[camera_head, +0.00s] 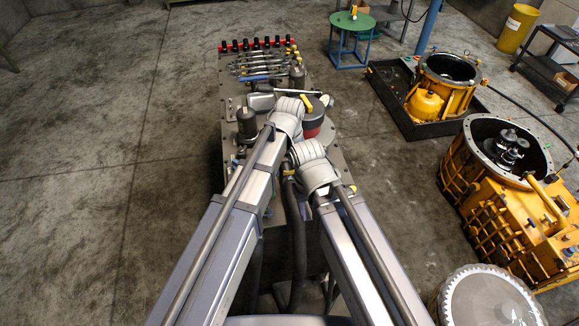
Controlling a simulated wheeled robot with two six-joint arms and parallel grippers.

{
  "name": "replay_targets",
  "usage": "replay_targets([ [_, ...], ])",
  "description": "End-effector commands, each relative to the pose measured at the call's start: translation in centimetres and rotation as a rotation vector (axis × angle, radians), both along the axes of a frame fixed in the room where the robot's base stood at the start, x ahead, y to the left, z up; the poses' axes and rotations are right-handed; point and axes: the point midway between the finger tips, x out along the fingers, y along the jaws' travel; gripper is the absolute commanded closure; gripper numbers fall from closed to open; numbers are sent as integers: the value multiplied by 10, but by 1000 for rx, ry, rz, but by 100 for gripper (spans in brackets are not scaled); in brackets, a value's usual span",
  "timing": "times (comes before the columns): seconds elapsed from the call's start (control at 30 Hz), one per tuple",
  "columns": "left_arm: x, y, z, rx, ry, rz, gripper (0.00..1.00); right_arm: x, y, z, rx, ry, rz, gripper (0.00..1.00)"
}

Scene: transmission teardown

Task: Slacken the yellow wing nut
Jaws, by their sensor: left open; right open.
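My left arm reaches up over the workbench (232,105) and ends at a grey rounded wrist joint (288,115). My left gripper is at that end, open, with its fingers mostly hidden behind the arm. My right arm ends lower, at another rounded joint (310,165). My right gripper is there, open, and also largely hidden. A small yellow piece (306,103) shows beside the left wrist. I cannot tell whether it is the yellow wing nut. A red and dark round part (315,122) sits just right of the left wrist.
Wrenches (262,66) and a red rack with black pieces (257,43) lie toward the bench's far end. A dark cylinder (247,122) stands on its left edge. Yellow transmission housings (500,195) stand on the floor to the right. The floor on the left is clear.

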Motion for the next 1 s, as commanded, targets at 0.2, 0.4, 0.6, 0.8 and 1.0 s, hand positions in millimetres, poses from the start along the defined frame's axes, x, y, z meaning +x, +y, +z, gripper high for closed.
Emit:
replay_targets([
  [0.2,0,0,21,0,0,0,18,0,0,21,0,0,1,50],
  [0.4,0,0,48,0,0,0,18,0,0,48,0,0,2,50],
  [0.6,0,0,71,0,0,0,18,0,0,71,0,0,0,50],
  [0.8,0,0,77,0,0,0,18,0,0,77,1,0,-2,50],
  [1.0,0,0,75,0,0,0,18,0,0,75,1,0,-2,50],
])
